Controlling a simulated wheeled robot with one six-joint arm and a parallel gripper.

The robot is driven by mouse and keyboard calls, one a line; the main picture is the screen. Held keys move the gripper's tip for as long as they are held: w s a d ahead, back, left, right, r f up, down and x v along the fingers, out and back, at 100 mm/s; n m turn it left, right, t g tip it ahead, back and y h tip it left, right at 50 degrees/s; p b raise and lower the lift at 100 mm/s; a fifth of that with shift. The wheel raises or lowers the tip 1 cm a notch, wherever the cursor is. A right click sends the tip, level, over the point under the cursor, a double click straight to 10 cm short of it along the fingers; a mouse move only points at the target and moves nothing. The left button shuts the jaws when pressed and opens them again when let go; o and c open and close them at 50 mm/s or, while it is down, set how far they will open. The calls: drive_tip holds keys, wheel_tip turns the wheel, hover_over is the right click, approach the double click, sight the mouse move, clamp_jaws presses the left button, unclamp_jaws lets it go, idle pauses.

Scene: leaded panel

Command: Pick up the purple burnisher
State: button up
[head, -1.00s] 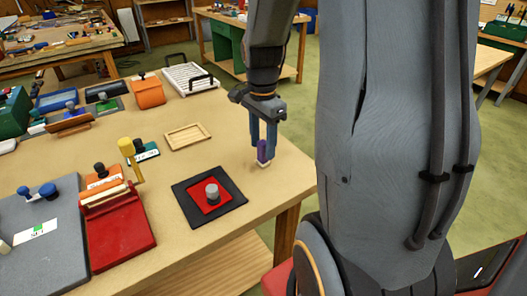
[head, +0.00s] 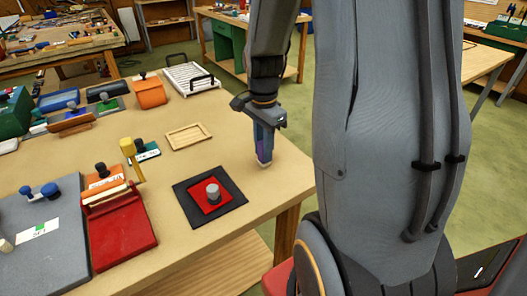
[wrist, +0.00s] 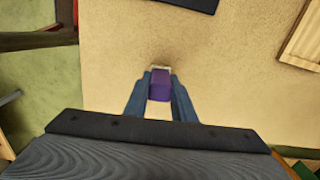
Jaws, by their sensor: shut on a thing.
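The purple burnisher (wrist: 160,88) is between the two blue fingers of my gripper (wrist: 160,95) in the wrist view, with a pale end at its far side. In the head view my gripper (head: 264,150) points down over the table near its right edge, and the fingers hide most of the burnisher (head: 260,138). The fingers are shut on it. A pale tip (head: 264,163) shows below the fingers, at or close to the tabletop; I cannot tell whether it touches.
On the wooden table (head: 170,185), a black mat with a red square (head: 222,188) and grey-knobbed piece lies front-left of my gripper. A wooden frame (head: 188,135) lies left of it. A red block (head: 120,235) and grey slab (head: 45,260) are farther left. The table's right edge is close.

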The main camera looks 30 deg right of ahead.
wheel_tip(320, 180, up, 10)
drive_tip(key=shift+f+b, duration=0.1)
drive_tip(key=shift+b, duration=0.7)
drive_tip(key=o, duration=0.5)
drive_tip(key=shift+c, duration=0.2)
drive_tip(key=c, duration=0.5)
drive_tip(key=shift+o, duration=0.2)
